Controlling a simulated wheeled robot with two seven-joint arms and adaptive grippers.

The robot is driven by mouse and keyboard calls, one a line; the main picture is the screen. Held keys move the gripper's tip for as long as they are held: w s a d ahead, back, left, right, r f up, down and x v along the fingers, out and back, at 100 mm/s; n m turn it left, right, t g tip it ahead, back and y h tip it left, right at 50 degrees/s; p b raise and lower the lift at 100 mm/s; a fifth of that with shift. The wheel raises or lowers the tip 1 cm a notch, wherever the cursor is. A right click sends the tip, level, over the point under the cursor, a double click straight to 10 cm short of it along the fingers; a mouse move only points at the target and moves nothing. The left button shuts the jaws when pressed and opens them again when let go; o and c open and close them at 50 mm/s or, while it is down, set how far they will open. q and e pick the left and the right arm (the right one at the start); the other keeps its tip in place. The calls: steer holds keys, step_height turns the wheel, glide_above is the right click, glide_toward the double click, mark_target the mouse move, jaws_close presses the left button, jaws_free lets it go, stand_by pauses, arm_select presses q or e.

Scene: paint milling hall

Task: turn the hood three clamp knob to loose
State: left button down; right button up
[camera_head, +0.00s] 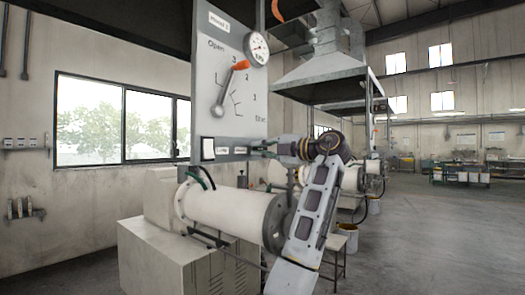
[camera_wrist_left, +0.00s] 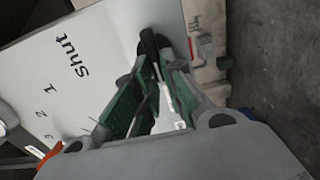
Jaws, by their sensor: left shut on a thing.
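The pale hood panel (camera_head: 226,100) hangs in the head view, marked from Open to Shut, with an orange-tipped lever (camera_head: 232,88). My left gripper (camera_head: 264,150) reaches in from the right at the panel's lower right edge. In the left wrist view, the green-padded fingers of this gripper (camera_wrist_left: 158,62) close on a small black clamp knob (camera_wrist_left: 149,42) beside the panel face (camera_wrist_left: 98,50). The knob is mostly hidden by the fingers, and its turn position cannot be read. My right gripper is out of view.
A round gauge (camera_head: 257,48) sits at the panel's upper right. A metal exhaust hood (camera_head: 320,75) hangs behind. The floor at right (camera_head: 440,235) is open.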

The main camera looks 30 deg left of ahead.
arm_select(q)
steer(key=c, duration=1.5)
jaws_free()
steer(key=d, duration=1.2)
steer(key=shift+s, duration=0.45)
steer(key=shift+m, duration=0.3)
